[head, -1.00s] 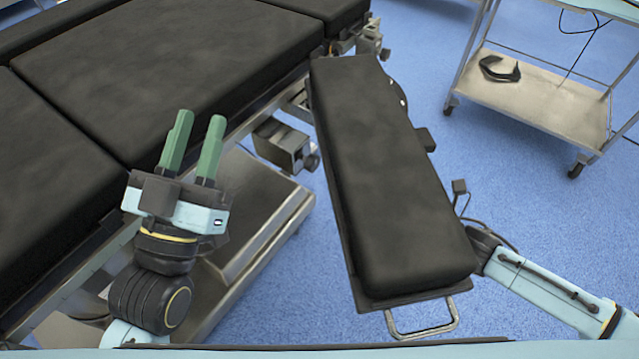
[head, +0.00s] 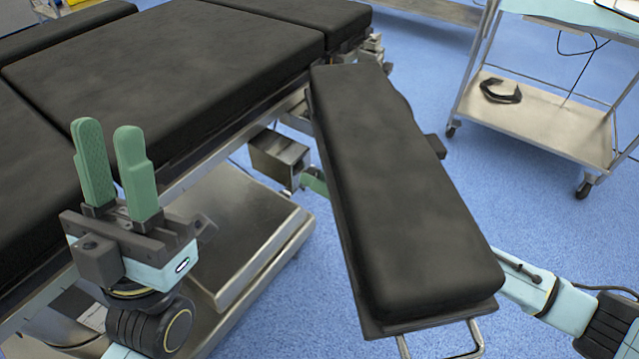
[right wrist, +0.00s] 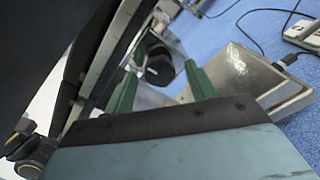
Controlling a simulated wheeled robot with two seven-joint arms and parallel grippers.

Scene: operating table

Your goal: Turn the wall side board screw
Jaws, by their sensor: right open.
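The black padded side board (head: 400,190) juts from the operating table (head: 190,70) toward the front right. My right arm passes beneath it from the right, and one green fingertip of my right gripper (head: 315,183) shows at its left edge. In the right wrist view my right gripper (right wrist: 160,70) is open, its two green fingers apart. A dark rounded part, perhaps the screw knob (right wrist: 158,66), appears between the fingertips; I cannot tell whether they touch it. My left gripper (head: 108,135) is raised at the left, empty, its fingers a little apart.
A metal box (head: 280,158) hangs under the table rail, above the metal table base (head: 225,225). A wheeled cart (head: 540,120) with a dark curved object (head: 500,90) stands at the back right. Blue floor lies open between cart and board.

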